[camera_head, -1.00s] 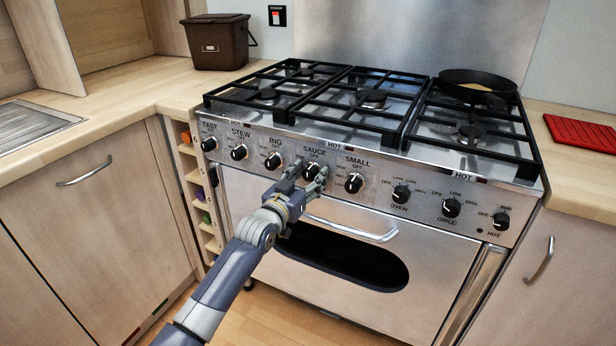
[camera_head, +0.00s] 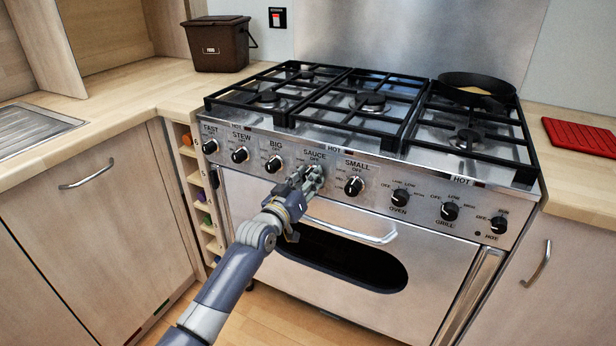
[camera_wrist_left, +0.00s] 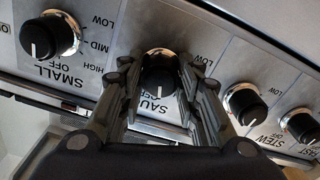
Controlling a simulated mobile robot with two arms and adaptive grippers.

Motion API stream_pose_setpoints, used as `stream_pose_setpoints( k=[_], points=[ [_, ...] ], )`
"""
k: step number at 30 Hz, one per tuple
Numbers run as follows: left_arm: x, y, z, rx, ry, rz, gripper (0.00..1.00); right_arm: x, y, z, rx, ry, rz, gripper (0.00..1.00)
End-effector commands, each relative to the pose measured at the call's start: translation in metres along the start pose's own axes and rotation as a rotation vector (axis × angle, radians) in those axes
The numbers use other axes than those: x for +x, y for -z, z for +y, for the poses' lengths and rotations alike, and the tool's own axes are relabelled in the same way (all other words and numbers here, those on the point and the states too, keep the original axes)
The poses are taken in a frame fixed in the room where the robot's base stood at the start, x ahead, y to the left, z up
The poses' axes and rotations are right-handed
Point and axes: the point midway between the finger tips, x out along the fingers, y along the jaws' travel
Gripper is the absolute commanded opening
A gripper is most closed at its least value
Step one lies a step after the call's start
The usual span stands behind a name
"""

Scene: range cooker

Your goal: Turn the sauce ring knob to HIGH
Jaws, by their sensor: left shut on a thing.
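The sauce knob (camera_wrist_left: 158,80) is a black knob on the cooker's steel front panel, between the BIG knob (camera_head: 274,164) and the SMALL knob (camera_head: 354,186). My left gripper (camera_head: 311,174) is at the sauce knob, largely hiding it in the head view. In the wrist view my left gripper (camera_wrist_left: 160,72) has one finger on each side of the knob and is shut on it. The SAUCE and OFF lettering shows below the knob, upside down. My right gripper is not in view.
The oven door handle (camera_head: 350,230) runs just below my left gripper. Other knobs sit close on both sides, including the STEW knob (camera_head: 240,155) and the oven knob (camera_head: 400,198). A black pan (camera_head: 478,82) stands on the hob. A red mat (camera_head: 580,137) lies on the right counter.

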Motion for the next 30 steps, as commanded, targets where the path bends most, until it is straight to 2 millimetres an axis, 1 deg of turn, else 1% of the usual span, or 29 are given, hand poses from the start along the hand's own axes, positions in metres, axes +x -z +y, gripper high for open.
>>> stream_pose_setpoints(
  k=[7,18,24,30],
  points=[
    [0.000,0.002,0.000,-0.237,0.000,0.001,0.07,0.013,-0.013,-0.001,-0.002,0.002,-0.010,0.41],
    [0.000,0.001,-0.001,-0.547,0.000,0.003,0.07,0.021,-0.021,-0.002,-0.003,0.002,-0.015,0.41],
    [0.000,0.001,-0.001,-0.659,-0.001,0.004,0.07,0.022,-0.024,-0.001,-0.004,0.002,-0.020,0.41],
    [0.000,0.001,-0.001,-0.722,-0.001,0.003,0.07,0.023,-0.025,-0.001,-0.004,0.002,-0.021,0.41]
  ],
)
